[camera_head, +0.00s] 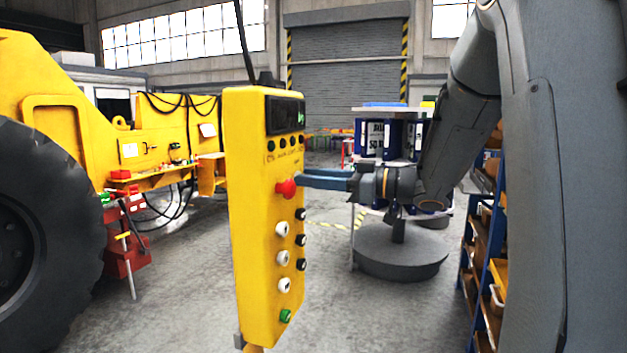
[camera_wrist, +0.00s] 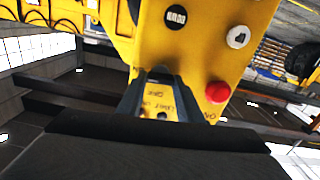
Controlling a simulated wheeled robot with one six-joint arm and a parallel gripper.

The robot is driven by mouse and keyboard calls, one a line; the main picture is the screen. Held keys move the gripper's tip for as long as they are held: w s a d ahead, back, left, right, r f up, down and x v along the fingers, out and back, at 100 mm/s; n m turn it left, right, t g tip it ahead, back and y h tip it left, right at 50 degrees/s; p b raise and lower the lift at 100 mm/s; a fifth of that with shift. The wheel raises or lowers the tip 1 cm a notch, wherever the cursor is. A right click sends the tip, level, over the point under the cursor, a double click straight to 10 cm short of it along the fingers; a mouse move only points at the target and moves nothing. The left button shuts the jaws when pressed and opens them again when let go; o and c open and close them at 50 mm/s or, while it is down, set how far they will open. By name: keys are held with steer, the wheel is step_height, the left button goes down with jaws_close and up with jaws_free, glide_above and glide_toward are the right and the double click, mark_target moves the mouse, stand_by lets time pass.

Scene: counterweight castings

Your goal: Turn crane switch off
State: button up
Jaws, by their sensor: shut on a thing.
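The yellow control box (camera_head: 250,215) hangs upright in the middle of the head view, with a red mushroom button (camera_head: 287,188) on its face. My gripper (camera_head: 304,180) reaches in from the right, its fingers meeting the face beside this button. In the wrist view my gripper (camera_wrist: 160,76) is closed around a small dark switch, mostly hidden between the fingertips. Printed lettering, including what looks like OFF, shows between the fingers. The red button (camera_wrist: 218,92) is to their right, apart from them. The switch's setting cannot be read.
White knobs (camera_head: 282,229), black knobs (camera_head: 300,214) and a green button (camera_head: 286,316) sit lower on the box. A large tyre (camera_head: 45,240) and yellow machine stand at left. Shelving with bins (camera_head: 490,250) is at right. Grey floor is open behind the box.

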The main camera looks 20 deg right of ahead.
steer(key=n+b, duration=1)
steer(key=n, duration=0.1)
steer(key=n+b, duration=0.5)
steer(key=shift+s+a+f+n, duration=0.15)
steer(key=shift+f+n, duration=0.1)
steer(key=shift+n, duration=0.15)
stand_by(0.3)
steer(key=o, duration=1.1)
steer(key=b+v, duration=0.1)
steer(key=v, duration=0.7)
